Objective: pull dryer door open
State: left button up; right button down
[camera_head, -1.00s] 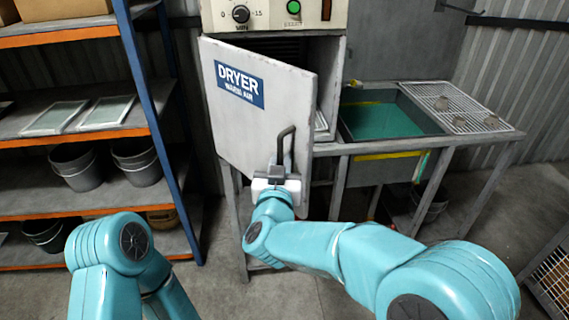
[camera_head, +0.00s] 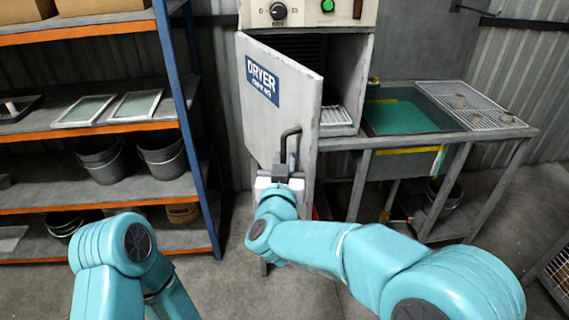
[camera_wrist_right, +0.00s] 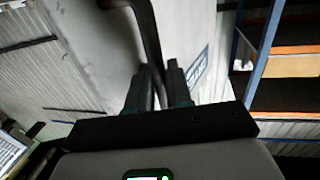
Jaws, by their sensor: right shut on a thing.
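The dryer (camera_head: 352,90) stands at the back centre, its grey door (camera_head: 262,105) swung partly open on its left side. The door bears a blue "DRYER" label (camera_head: 262,82). A dark bar handle (camera_head: 287,141) sits at the door's lower right edge. My right gripper (camera_head: 282,166) is shut on the handle. In the right wrist view the two fingers (camera_wrist_right: 160,88) close around the dark handle (camera_wrist_right: 147,35), with the door face (camera_wrist_right: 95,60) beside it. Inside the dryer a wire rack (camera_head: 336,116) shows. Of my left arm only teal links show, and its gripper is out of view.
Shelving (camera_head: 110,128) with buckets, framed panels and boxes stands at the left, near the door's hinge side. A sink bench (camera_head: 400,142) with a green basin and drying grid adjoins the dryer on the right. The floor (camera_head: 232,280) in front is clear.

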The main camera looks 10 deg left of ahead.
pick_arm(q)
jog(key=shift+s+a, duration=0.25)
jog(key=shift+a, duration=0.2)
pick_arm(e)
jog(key=shift+s+a+r, duration=0.1)
jog(key=shift+s+a, duration=0.05)
jog(key=shift+a, duration=0.15)
jog(key=c, duration=1.2)
grip_release()
pick_arm(q)
jog(key=shift+w+d, duration=0.1)
